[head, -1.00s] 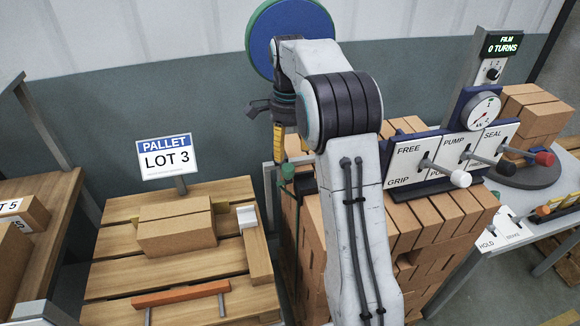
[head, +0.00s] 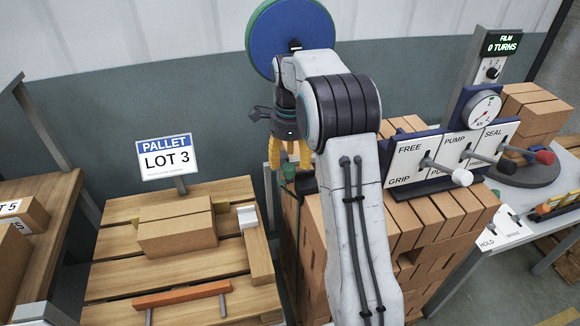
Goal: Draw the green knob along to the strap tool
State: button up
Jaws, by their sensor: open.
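The green knob (head: 288,173) shows partly at the left end of the brick stack, just below my gripper; the fingers cover some of it. My gripper (head: 289,160) points down with its yellow fingers apart, over or beside the knob; I cannot tell whether they touch it. A panel with FREE/GRIP, PUMP and SEAL levers and a round gauge, seemingly the strap tool (head: 405,173), stands on top of the stack to the right of my arm. Its levers have white, dark and red knobs.
The brick stack (head: 440,215) fills the middle, partly hidden by my arm. A blue-green reel (head: 262,40) stands behind my gripper. A film post (head: 490,70) and HOLD panel (head: 505,230) are right.

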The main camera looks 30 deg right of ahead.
jog(key=shift+f, duration=1.45)
jog(key=shift+c, duration=0.3)
grip_shut()
